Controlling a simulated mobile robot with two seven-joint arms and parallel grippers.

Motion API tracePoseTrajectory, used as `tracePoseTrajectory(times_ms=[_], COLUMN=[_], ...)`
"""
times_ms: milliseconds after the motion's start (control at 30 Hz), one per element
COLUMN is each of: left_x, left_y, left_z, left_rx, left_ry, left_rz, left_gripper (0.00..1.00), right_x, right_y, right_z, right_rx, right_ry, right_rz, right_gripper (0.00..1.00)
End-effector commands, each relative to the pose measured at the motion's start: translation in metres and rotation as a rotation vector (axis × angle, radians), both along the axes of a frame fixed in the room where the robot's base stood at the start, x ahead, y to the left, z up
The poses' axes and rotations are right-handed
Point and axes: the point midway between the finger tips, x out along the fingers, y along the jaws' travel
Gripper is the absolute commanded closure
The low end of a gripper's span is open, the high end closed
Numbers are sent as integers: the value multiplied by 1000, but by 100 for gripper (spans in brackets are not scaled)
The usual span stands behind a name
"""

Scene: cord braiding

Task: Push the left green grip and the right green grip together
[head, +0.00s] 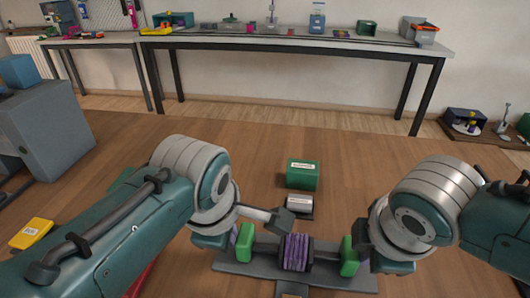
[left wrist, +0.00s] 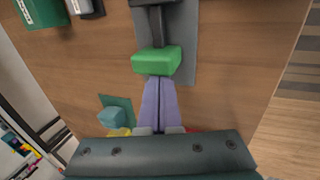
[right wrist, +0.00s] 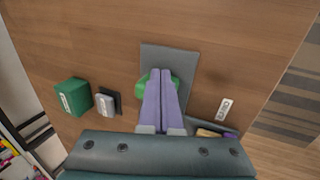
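The left green grip (head: 245,242) and the right green grip (head: 349,256) stand at either side of a purple cord bundle (head: 296,252) on a grey base plate. My left gripper (left wrist: 160,79) is shut and empty. Its purple fingertips are at the near edge of the left green grip (left wrist: 157,61); I cannot tell whether they touch. My right gripper (right wrist: 160,71) is also shut, with its fingers in front of the right green grip (right wrist: 143,87), hiding its middle. Contact there is unclear. In the head view the right fingers are mostly hidden by the wrist.
A green box (head: 302,175) and a small grey box (head: 299,206) stand behind the fixture. A grey rod with a dark end (head: 285,220) reaches across near the left wrist. A yellow item (head: 31,233) lies far left. The wooden tabletop behind is mostly clear.

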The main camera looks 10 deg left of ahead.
Motion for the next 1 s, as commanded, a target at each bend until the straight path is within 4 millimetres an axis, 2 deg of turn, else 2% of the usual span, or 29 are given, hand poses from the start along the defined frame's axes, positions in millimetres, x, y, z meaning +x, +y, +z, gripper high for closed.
tracePoseTrajectory(times_ms=[33,367,800,1000], left_x=[-1,-1,-1,0], left_y=[-7,-7,-5,-4], left_z=[-1,0,0,0], left_rx=[-16,-15,-12,-11], left_ry=[1,0,1,0], left_rz=[-6,-5,-3,-3], left_gripper=[100,100,100,100], right_x=[-1,-1,1,0], right_y=[12,0,-5,-6], right_z=[1,3,65,71], right_rx=[28,27,17,14], right_ry=[-4,-4,-5,-2], right_rz=[13,13,7,6], right_gripper=[100,100,100,100])
